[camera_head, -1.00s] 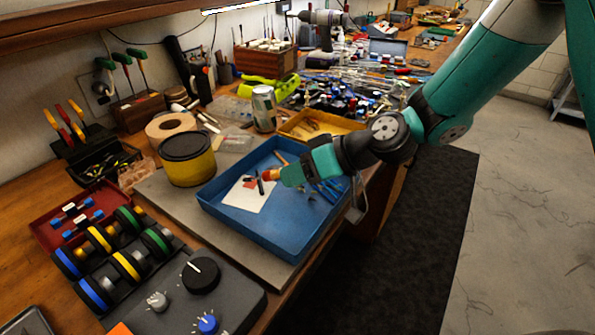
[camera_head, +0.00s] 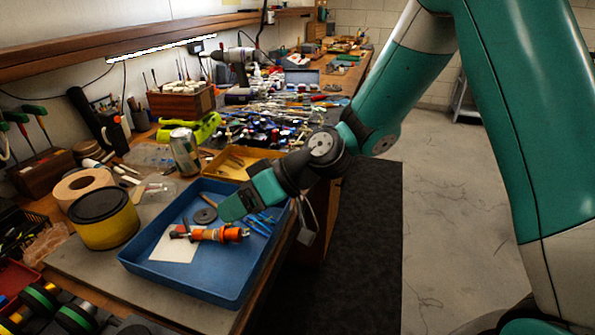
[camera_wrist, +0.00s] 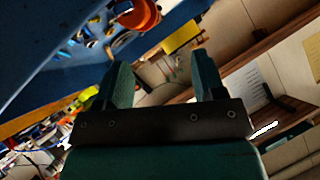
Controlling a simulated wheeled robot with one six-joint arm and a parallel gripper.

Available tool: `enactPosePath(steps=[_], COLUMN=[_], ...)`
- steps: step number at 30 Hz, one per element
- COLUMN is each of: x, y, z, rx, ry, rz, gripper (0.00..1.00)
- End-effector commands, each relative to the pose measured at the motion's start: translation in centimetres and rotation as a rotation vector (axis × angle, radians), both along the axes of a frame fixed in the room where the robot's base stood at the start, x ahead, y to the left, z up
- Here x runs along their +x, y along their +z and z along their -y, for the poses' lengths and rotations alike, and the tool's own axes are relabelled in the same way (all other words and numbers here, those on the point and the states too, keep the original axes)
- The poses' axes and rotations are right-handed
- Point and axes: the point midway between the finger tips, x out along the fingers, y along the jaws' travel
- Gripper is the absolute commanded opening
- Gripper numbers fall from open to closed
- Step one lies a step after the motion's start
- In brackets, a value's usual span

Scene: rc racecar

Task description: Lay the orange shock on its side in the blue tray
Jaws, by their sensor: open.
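The orange shock (camera_head: 218,234) lies on its side in the blue tray (camera_head: 185,285), partly over a white sheet (camera_head: 172,249). Its orange body points right and a dark rod end points left. My gripper (camera_head: 228,210) is just behind and above the shock in the head view, apart from it. In the wrist view my gripper (camera_wrist: 163,80) has its two fingers spread with nothing between them. An orange round part of the shock (camera_wrist: 138,14) shows at the top of that view, beyond the fingers.
The tray also holds a dark disc (camera_head: 205,215) and blue-handled tools (camera_head: 259,224). A yellow tin (camera_head: 105,222) stands left of the tray. A can (camera_head: 184,152) and a yellow tray (camera_head: 232,160) are behind it. The floor at right is clear.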

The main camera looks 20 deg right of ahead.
Motion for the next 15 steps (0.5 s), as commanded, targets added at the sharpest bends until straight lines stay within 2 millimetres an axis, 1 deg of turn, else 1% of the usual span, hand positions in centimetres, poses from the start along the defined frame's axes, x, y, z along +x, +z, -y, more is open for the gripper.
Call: enactPosePath(steps=[1, 9, 12, 15], x=[-0.1, -1.8, -2.2, -2.6], y=[0.6, 4.4, 5.6, 6.5], z=[1.2, 6.9, 8.6, 10.0], rx=[-0.001, -0.001, -0.001, -0.001], ry=[-0.008, -0.007, -0.007, -0.005], rz=[0.004, 0.005, 0.003, 0.002], gripper=[0.63, 0.63, 0.63, 0.63])
